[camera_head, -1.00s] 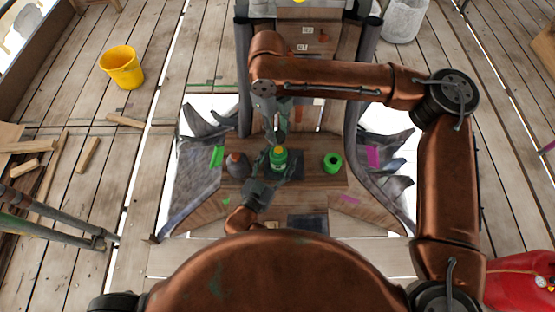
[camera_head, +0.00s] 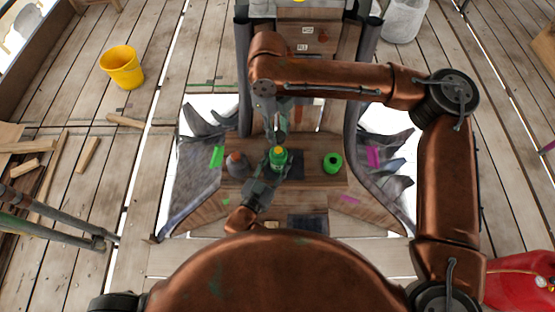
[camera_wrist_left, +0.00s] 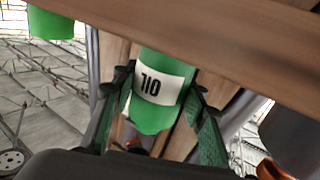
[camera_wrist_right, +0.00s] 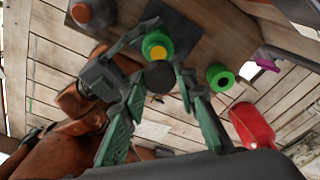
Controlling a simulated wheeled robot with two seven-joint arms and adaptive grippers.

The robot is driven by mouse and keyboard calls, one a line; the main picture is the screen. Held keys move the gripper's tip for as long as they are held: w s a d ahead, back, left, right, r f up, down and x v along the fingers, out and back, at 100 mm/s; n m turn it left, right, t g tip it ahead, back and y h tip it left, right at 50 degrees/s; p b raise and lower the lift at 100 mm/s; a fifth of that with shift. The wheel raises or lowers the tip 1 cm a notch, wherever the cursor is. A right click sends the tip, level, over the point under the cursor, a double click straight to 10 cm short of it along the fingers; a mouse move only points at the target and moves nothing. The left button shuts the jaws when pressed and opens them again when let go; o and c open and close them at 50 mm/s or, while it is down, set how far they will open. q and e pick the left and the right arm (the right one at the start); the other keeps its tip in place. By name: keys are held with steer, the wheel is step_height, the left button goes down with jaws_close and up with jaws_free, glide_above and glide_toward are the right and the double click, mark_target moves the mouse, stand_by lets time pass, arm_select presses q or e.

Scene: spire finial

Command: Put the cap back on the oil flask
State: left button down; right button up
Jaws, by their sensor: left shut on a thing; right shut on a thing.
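The oil flask (camera_head: 278,163) is green with a yellow top and stands upright on the wooden bench. Its white OIL label shows upside down in the left wrist view (camera_wrist_left: 158,90). My left gripper (camera_head: 275,166) is shut on the flask body, a finger on each side. A dark round cap (camera_wrist_right: 160,75) is between the fingertips of my right gripper (camera_wrist_right: 158,84), which is shut on it. In the right wrist view, the cap appears just beside the flask's yellow top (camera_wrist_right: 156,50), apart from it. The exact height gap cannot be told.
A green cylinder with a dark opening (camera_head: 333,162) stands right of the flask. A dark container with a reddish top (camera_head: 237,164) stands to the left. Grey jagged slabs flank the wooden bench (camera_head: 240,198). A yellow bucket (camera_head: 122,67) is on the planks at far left.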

glide_above(278, 150)
steer(key=shift+w+f, duration=0.15)
steer(key=shift+f, duration=2.3)
steer(key=shift+f, duration=0.9)
steer(key=shift+f, duration=0.55)
